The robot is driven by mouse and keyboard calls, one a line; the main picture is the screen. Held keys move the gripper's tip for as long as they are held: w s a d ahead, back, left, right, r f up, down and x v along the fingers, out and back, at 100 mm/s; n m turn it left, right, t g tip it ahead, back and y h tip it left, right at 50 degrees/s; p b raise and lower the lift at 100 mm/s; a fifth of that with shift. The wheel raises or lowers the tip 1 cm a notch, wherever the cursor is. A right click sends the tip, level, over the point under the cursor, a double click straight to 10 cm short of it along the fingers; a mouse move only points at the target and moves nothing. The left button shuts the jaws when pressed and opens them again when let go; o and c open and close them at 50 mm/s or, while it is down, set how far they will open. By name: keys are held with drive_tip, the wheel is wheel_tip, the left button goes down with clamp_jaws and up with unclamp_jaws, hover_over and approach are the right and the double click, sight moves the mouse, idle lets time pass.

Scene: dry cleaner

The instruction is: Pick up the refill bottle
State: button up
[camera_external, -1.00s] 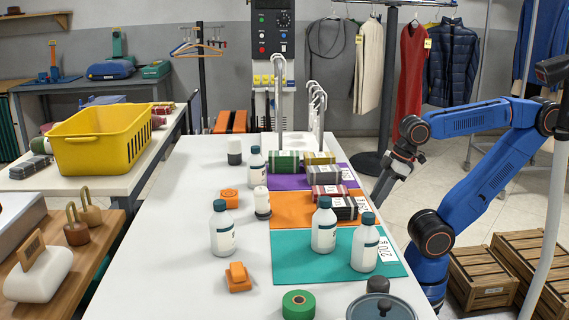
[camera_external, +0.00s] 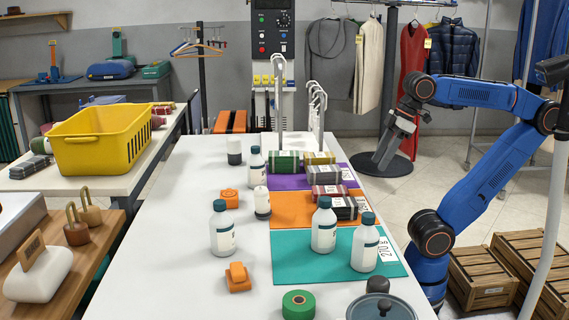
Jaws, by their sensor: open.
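Several white bottles with teal caps stand upright on the white table. One bottle (camera_external: 222,232) is left of the mats, and one (camera_external: 256,166) is farther back. Two more, a bottle (camera_external: 324,228) and another bottle (camera_external: 364,246), stand on the teal mat (camera_external: 300,262). I cannot tell which one is the refill bottle. My gripper (camera_external: 384,160) hangs off the right side of the table, pointing down and left, open and empty. It is apart from every bottle.
Folded cloth bundles (camera_external: 341,208) lie on the orange mat (camera_external: 290,208) and purple mat. Orange blocks (camera_external: 238,277), a green roll (camera_external: 298,304) and a lidded pot (camera_external: 384,308) stand nearby. White hooks (camera_external: 318,105) rise at the back. The table's left side is clear.

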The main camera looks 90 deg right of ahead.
sight(259, 151)
wheel_tip(259, 151, up, 7)
drive_tip(key=w+d+f+m+g+h, duration=0.1)
drive_tip(key=w+d+m+h, duration=0.35)
drive_tip(key=w, duration=0.45)
drive_tip(key=w+d+f+m+g+h, duration=0.1)
drive_tip(key=w+d+m+h, duration=0.4)
drive_tip(key=w, duration=0.5)
drive_tip(key=w+a+r+m+t+h, duration=0.1)
drive_tip(key=w+a+t+h, duration=0.25)
drive_tip(key=w, duration=0.55)
drive_tip(key=w+a+r+m+t+h, duration=0.1)
drive_tip(key=w+a+t+h, duration=0.15)
drive_tip(key=w+a, duration=0.45)
drive_tip(key=shift+t+y, duration=0.25)
drive_tip(key=shift+t, duration=0.25)
drive_tip(key=w+f, duration=0.1)
drive_tip(key=d+f, duration=0.1)
drive_tip(key=w+f, duration=0.1)
drive_tip(key=f, duration=0.1)
drive_tip(key=shift+w+d+f, duration=0.1)
drive_tip(key=shift+w+d, duration=0.05)
drive_tip(key=shift+w, duration=0.2)
drive_tip(key=shift+f, duration=0.3)
drive_tip(key=shift+w+d, duration=0.15)
drive_tip(key=shift+d, duration=0.1)
drive_tip(key=x, duration=0.7)
drive_tip(key=shift+w, duration=0.2)
drive_tip(key=shift+a, duration=0.15)
clamp_jaws()
